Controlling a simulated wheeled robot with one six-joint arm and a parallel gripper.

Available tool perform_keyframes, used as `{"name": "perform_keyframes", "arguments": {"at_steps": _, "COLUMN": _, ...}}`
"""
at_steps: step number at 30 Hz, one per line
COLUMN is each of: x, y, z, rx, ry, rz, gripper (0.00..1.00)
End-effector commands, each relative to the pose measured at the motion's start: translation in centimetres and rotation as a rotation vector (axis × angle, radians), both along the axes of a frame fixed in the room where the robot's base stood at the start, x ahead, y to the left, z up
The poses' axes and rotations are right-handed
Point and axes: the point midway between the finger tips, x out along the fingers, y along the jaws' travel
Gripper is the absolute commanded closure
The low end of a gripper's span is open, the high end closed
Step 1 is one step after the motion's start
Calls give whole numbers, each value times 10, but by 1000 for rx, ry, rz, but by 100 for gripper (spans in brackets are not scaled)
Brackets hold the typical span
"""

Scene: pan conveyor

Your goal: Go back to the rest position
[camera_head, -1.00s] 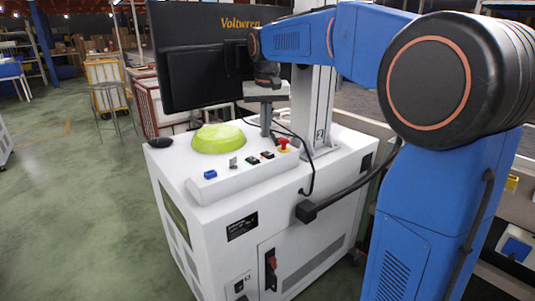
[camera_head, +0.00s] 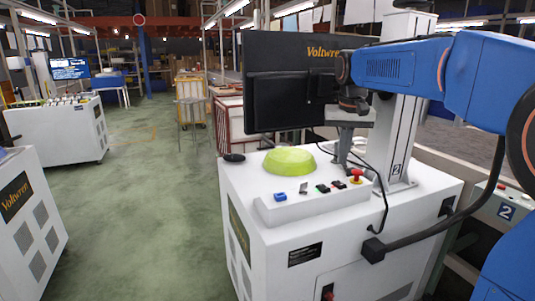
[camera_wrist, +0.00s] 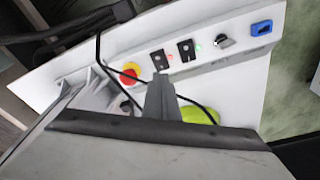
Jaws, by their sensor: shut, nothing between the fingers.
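My gripper (camera_head: 344,150) hangs from my blue arm in front of the monitor's lower edge, above the white machine cabinet (camera_head: 330,225). It points down, and its grey fingers are together and empty. In the wrist view the shut fingers (camera_wrist: 163,98) reach over the white top of the cabinet. A yellow-green round dish-like object (camera_head: 290,160) sits on the cabinet top left of my gripper. Part of it shows behind the fingers in the wrist view (camera_wrist: 198,115).
The cabinet's control strip carries a red button (camera_head: 356,175), small switches and a blue connector (camera_head: 279,197). A black monitor (camera_head: 290,90) stands behind. Other white cabinets (camera_head: 62,130) stand at left. Green floor (camera_head: 150,210) is open between them. A conveyor runs at right.

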Motion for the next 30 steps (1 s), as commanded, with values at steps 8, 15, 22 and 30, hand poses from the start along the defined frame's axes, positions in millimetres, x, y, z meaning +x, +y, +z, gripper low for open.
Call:
{"name": "perform_keyframes", "arguments": {"at_steps": 8, "x": -82, "y": -5, "z": -16, "rx": 0, "ry": -56, "rz": 44, "gripper": 100}}
{"name": "perform_keyframes", "arguments": {"at_steps": 15, "x": -154, "y": -8, "z": -45, "rx": -3, "ry": -106, "rz": 87, "gripper": 100}}
{"name": "perform_keyframes", "arguments": {"at_steps": 22, "x": -219, "y": -10, "z": -83, "rx": -8, "ry": -155, "rz": 125, "gripper": 100}}
{"name": "perform_keyframes", "arguments": {"at_steps": 30, "x": -289, "y": -11, "z": -139, "rx": -19, "ry": -211, "rz": 168, "gripper": 100}}
